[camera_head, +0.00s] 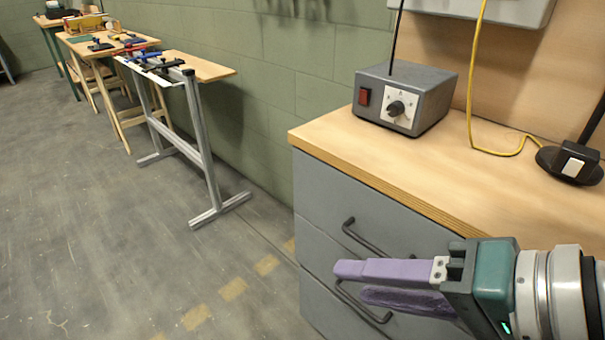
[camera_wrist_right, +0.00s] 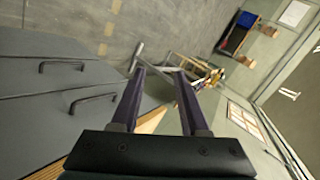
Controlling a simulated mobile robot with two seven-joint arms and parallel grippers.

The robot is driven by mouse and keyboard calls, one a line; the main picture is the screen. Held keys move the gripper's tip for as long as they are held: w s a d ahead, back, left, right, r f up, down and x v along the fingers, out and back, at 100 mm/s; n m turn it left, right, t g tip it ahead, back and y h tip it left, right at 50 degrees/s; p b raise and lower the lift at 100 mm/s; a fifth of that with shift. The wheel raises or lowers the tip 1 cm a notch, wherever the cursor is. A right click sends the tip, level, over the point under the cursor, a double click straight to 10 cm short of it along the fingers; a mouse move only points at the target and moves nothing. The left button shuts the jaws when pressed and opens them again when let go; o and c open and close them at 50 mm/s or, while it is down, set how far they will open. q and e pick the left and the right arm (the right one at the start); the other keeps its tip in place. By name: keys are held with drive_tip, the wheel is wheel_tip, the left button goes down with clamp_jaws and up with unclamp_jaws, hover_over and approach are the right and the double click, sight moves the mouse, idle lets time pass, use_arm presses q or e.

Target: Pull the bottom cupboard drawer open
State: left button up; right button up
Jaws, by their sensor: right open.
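The grey cupboard (camera_head: 322,190) stands under a wooden worktop, its drawer fronts looking flush and closed. The lowest drawer front in the head view (camera_head: 316,300) has a dark bar handle (camera_head: 353,302), partly covered by my right gripper. In the right wrist view this handle seems to be the upper one (camera_wrist_right: 62,63). Another drawer handle (camera_head: 362,238) is above it. My right gripper (camera_head: 350,283) has purple fingers, open and empty, in front of the drawers. In the right wrist view, its fingertips (camera_wrist_right: 160,72) point past the cupboard, with both handles left of them. My left gripper is out of view.
On the worktop (camera_head: 335,138) are a grey control box (camera_head: 405,97), a yellow cable (camera_head: 470,90) and a black-based stand (camera_head: 570,165). A metal-legged table (camera_head: 195,140) and other benches line the green wall. The floor (camera_head: 120,240) left of the cupboard is clear.

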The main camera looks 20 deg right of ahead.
drive_tip(key=w+d+f+m+t+h+b, duration=0.1)
drive_tip(key=w+d+f+m+t+b, duration=0.2)
drive_tip(key=f+b, duration=0.85)
drive_tip(key=w+d+f+m+t+b, duration=0.1)
drive_tip(key=d+f+m+b, duration=0.3)
drive_tip(key=f+b, duration=0.75)
drive_tip(key=m+t+h+b, duration=0.2)
drive_tip(key=m+h+b, duration=0.2)
drive_tip(key=m+b, duration=0.75)
approach(362, 309)
drive_tip(key=w+n+b, duration=0.2)
drive_tip(key=n+b, duration=0.1)
drive_tip(key=b, duration=0.1)
drive_tip(key=b+x, duration=0.1)
drive_tip(key=x, duration=0.8)
drive_tip(key=shift+w+f, duration=0.2)
drive_tip(key=shift+f, duration=0.05)
clamp_jaws()
